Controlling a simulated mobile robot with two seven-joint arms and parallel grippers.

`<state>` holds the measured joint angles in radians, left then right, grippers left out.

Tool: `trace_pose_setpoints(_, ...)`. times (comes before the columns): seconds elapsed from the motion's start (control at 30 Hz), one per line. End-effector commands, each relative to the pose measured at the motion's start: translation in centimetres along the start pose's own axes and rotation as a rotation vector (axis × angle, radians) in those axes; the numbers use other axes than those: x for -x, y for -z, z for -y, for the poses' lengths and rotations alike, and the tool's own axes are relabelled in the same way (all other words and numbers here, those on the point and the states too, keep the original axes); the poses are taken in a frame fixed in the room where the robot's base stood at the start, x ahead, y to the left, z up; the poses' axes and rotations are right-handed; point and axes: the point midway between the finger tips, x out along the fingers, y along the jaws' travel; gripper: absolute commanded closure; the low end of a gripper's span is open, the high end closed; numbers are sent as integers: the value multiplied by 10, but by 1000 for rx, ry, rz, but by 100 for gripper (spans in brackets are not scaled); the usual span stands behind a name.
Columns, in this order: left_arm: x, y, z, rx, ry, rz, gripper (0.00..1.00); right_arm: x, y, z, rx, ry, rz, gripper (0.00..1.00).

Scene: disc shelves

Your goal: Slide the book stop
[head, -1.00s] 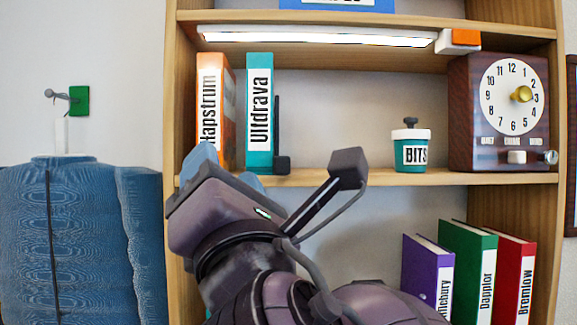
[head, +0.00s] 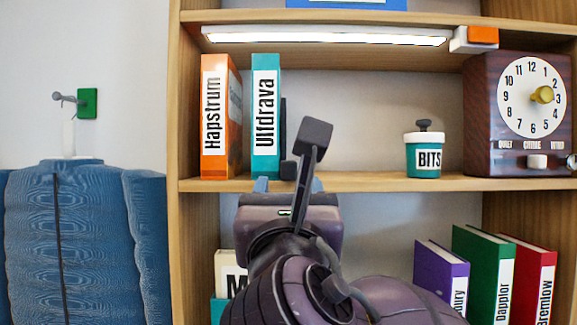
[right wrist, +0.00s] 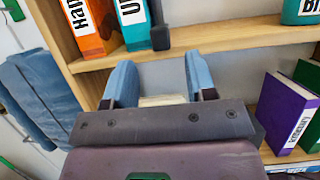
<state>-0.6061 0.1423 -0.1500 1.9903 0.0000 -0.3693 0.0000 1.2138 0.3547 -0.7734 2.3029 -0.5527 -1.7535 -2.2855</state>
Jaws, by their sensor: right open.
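The dark book stop (head: 284,125) stands on the middle shelf against the right side of the teal Ulfdrava book (head: 265,115). Its small block-like foot shows at the shelf's front, and my wrist camera's mount hides a little near it. The book stop also shows in the right wrist view (right wrist: 160,38), at the top. My right gripper (head: 289,186) is just in front of and below the shelf edge, under the book stop. Its two blue fingers are spread apart with nothing between them in the right wrist view (right wrist: 160,78). My left gripper is not in view.
The orange Hapstrum book (head: 215,115) stands left of the teal one. The shelf board (head: 370,183) is clear from the book stop to the BITS pot (head: 423,155). A clock (head: 515,115) stands at the right. Several books stand on the shelf below.

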Motion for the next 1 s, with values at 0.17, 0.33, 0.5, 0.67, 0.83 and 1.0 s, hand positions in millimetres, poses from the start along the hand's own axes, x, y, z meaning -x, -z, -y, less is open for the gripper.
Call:
trace_pose_setpoints(0.17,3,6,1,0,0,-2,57,-32,-1,1,1,3,-1,49)
trace_pose_setpoints(0.33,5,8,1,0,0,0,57,-53,-1,0,0,1,0,49)
trace_pose_setpoints(0.5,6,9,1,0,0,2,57,-63,0,0,-2,-1,0,49)
trace_pose_setpoints(0.67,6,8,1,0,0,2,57,-65,0,0,-2,-1,0,49)
trace_pose_setpoints(0.83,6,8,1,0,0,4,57,-64,0,0,-2,-1,0,50)
trace_pose_setpoints(1.0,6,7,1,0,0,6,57,-64,0,0,-2,-1,0,76)
